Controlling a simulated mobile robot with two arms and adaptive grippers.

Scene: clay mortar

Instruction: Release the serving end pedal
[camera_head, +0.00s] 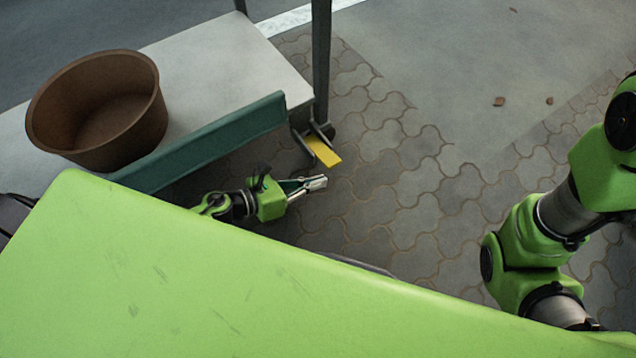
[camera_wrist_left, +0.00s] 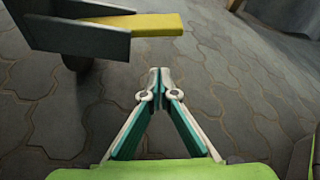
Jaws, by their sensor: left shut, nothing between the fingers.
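A yellow pedal (camera_head: 323,150) sticks out from a dark bracket at the foot of a table leg, low over the paving. It also shows in the left wrist view (camera_wrist_left: 140,23), at the upper left, in front of and to the left of my fingertips. My left gripper (camera_head: 322,183) is low beside the table, just below the pedal in the head view. Its fingertips (camera_wrist_left: 160,75) meet in the wrist view, with nothing between them. A gap shows between the fingertips and the pedal. My right arm shows at the right edge; its gripper is out of view.
A pale table (camera_head: 220,60) with a dark green front rail (camera_head: 215,138) holds a brown round tub (camera_head: 140,125). A dark post (camera_head: 321,60) rises above the pedal. Patterned paving (camera_head: 400,200) right of the pedal is clear.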

